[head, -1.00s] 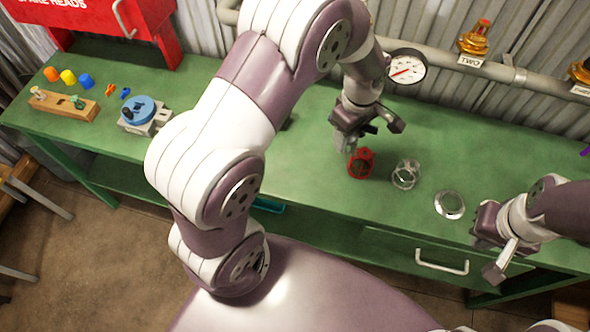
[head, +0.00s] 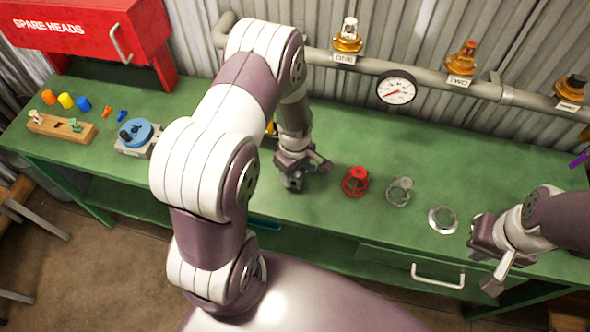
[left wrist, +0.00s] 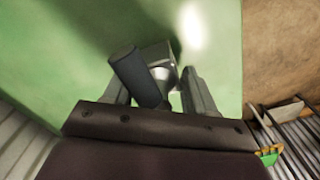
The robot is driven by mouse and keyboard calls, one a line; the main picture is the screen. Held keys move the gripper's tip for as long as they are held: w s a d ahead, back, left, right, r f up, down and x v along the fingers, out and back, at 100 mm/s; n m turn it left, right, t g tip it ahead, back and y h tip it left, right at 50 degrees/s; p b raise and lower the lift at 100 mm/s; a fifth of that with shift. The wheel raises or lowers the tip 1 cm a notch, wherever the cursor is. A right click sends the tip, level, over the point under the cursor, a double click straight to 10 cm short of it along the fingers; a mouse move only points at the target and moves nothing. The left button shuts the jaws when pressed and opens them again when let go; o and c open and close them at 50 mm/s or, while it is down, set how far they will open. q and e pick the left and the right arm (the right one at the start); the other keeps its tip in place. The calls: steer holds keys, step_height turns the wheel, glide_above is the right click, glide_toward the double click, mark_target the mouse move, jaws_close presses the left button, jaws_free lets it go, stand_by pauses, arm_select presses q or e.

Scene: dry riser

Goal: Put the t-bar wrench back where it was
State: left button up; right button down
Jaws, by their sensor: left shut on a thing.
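My left gripper (head: 291,182) is low over the green bench, left of the red cage. In the left wrist view its fingers (left wrist: 160,92) are shut on a dark grey bar (left wrist: 133,72) with a metal block (left wrist: 158,60) beside it. I take this to be the t-bar wrench; its full shape is hidden by the gripper, and I cannot tell whether it touches the bench. My right gripper (head: 487,262) hangs by the bench's front right edge, with its fingertips too unclear to tell open from shut.
The red cage (head: 355,182), a clear cage (head: 399,191) and a metal ring (head: 443,220) stand on the bench (head: 225,205). A wooden block (head: 60,128) and blue-topped device (head: 137,133) are left. A pipe with a gauge (head: 396,88) runs behind.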

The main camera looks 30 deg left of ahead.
arm_select(q)
steer(key=shift+f, duration=0.15)
steer(key=o, duration=1.4)
step_height(320, 180, up, 13)
steer(key=shift+s+d+f+b, duration=0.1)
steer(key=shift+d+f+b, duration=0.1)
steer(key=shift+b, duration=0.2)
steer(key=s+d+r+m+t, duration=0.1)
steer(key=s+d+r+m, duration=0.4)
steer(key=m, duration=0.9)
steer(key=s, duration=0.3)
steer(key=shift+s+r, duration=0.25)
steer(key=shift+s, duration=0.05)
